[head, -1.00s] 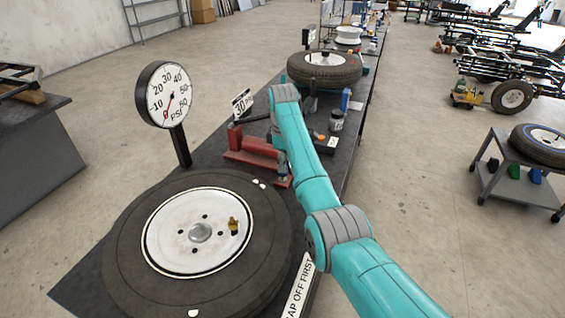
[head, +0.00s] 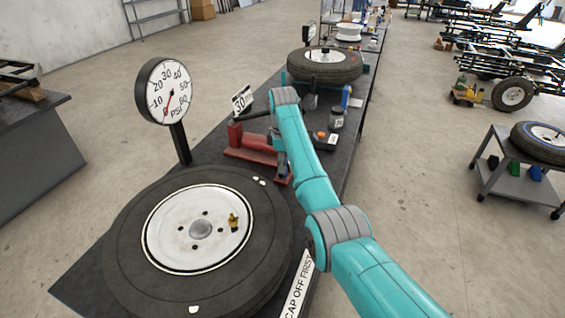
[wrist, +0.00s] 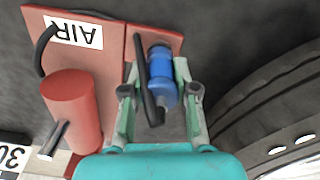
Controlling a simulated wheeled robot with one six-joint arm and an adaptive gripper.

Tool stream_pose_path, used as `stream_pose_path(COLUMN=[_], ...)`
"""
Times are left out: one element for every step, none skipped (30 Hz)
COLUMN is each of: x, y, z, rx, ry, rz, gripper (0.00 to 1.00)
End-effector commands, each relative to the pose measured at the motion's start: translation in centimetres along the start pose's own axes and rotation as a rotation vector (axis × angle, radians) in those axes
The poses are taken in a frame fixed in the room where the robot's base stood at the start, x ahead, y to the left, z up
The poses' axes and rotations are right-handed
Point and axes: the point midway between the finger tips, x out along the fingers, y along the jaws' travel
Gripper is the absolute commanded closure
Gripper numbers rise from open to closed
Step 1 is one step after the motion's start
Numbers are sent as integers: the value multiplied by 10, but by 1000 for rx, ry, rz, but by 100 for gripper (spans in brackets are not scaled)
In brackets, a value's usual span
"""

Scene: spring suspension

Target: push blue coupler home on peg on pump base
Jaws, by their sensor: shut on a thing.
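The blue coupler (wrist: 161,72) is between the fingers of my gripper (wrist: 160,92) in the wrist view. My gripper is shut on it, one finger on each side. In the head view the pump base (head: 250,152) stands on the bench behind the large tyre, and my arm largely hides the gripper.
A black hose (wrist: 143,75) runs close beside the coupler. The red pump cylinder (wrist: 70,100) stands to the left in the wrist view, and a tyre (wrist: 270,105) is close on the right. The pressure gauge (head: 167,92) stands behind the front tyre (head: 125,235).

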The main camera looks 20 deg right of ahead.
Motion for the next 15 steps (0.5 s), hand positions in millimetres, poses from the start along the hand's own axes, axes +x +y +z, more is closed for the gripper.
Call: stream_pose_path(x=[1, 2, 3, 3, 4, 5, 5, 5, 5, 5, 5, 5, 5, 5, 5], y=[0, 0, 0, 0, 0, 0, 0, 0, 0, 0, 0, 0, 0, 0, 0], z=[0, 0, 0, 0, 0, 0, 0, 0, 0, 0, 0, 0, 0, 0, 0], rx=[0, 0, 0, 0, 0, 0, 0, 0, 0, 0, 0, 0, 0, 0, 0], ry=[0, 0, 0, 0, 0, 0, 0, 0, 0, 0, 0, 0, 0, 0, 0], rz=[0, 0, 0, 0, -1, 0, 0, 0, 0, 0, 0, 0, 0, 0, 0], gripper=[100, 100, 100, 100, 100, 100, 100, 69, 59, 52, 44, 42, 42, 42, 42])
